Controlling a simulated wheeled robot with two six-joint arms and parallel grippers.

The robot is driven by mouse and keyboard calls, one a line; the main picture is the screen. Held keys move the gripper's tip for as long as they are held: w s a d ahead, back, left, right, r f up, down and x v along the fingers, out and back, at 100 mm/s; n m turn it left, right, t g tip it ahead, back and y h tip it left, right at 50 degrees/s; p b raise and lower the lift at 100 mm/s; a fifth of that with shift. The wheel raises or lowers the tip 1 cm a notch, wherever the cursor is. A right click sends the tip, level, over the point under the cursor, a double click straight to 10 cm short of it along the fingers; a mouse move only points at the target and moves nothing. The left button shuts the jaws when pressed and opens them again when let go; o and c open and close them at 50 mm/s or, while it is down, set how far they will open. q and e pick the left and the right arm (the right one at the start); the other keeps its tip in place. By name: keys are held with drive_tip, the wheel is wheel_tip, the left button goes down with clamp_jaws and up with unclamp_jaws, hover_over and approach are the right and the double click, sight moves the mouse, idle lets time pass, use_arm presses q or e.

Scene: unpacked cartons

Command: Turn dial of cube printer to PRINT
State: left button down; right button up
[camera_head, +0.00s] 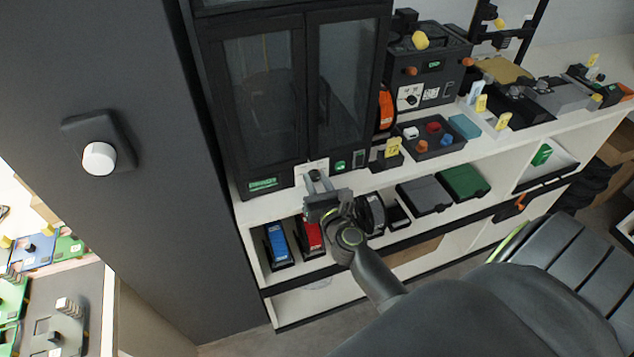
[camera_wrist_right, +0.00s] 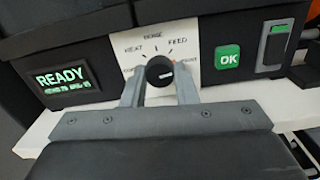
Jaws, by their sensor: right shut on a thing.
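The cube printer (camera_head: 303,90) is a tall black cabinet with glass doors on the white shelf in the head view. The dial's white mark points to the right, roughly toward PRINT. A green display (camera_wrist_right: 65,79) reads READY. My right gripper (camera_head: 318,184) reaches the printer's front; in the right wrist view its two fingers (camera_wrist_right: 159,86) are shut on the dial from both sides. My left gripper is not in view.
A green OK button (camera_wrist_right: 227,57) and a grey switch (camera_wrist_right: 276,45) are right of the dial. Below, blue (camera_head: 277,245) and red (camera_head: 310,237) cartridges stand on the lower shelf. A dark panel with a white knob (camera_head: 99,158) is at the left.

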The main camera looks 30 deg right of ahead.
drive_tip(key=shift+f+m, duration=0.15)
drive_tip(key=shift+m, duration=0.75)
drive_tip(key=o, duration=1)
drive_tip(key=shift+s, duration=0.1)
drive_tip(key=shift+b+v, duration=1.95)
drive_tip(key=shift+v, duration=6.7)
